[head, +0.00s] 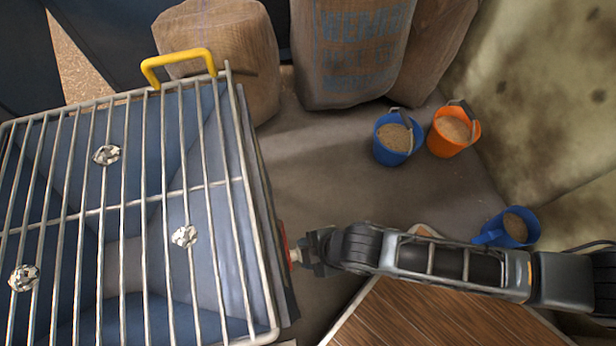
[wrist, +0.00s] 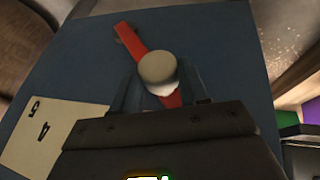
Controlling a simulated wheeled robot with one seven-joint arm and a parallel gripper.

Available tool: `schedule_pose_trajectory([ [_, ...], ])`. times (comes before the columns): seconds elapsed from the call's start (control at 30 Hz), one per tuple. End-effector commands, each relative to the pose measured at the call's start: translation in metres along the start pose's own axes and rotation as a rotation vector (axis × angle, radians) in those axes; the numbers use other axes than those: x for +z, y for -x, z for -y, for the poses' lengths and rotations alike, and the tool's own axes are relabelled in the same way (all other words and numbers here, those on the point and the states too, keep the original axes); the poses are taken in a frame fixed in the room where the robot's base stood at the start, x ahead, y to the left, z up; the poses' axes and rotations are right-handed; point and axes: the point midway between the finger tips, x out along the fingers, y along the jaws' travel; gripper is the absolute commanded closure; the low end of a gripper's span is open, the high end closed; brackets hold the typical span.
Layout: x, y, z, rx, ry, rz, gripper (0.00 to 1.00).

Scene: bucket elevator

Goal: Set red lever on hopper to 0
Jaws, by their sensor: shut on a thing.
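The blue hopper (head: 252,190) fills the left of the head view. The red lever (wrist: 146,43) lies on the hopper's side wall in the wrist view and runs diagonally from upper left to lower right. In the head view only a sliver of the red lever (head: 283,243) shows at the hopper's right side. My gripper (wrist: 160,84) is shut on the knob, one finger on each side. A pale scale plate (wrist: 45,138) left of my gripper shows 4 and 5; its other marks are hidden.
A wire grate (head: 125,204) with several crumpled pale lumps and a yellow handle (head: 180,60) cover the hopper. Sacks (head: 350,50) stand behind. A wooden surface (head: 430,318) lies below my arm.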

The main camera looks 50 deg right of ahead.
Motion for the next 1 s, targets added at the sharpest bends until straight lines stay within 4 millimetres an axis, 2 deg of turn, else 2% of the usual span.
schedule_pose_trajectory([
  [0.07,0.001,-0.001,0.004,-0.009,0.001,0.002,1.0],
  [0.1,0.001,-0.001,0.004,-0.01,0.001,0.002,0.53],
  [0.33,0.001,-0.001,0.003,-0.007,0.001,0.002,0.31],
  [0.67,0.0,0.006,0.002,-0.005,0.0,0.001,0.31],
  [1.0,0.0,0.059,0.002,-0.007,0.0,0.002,0.31],
])
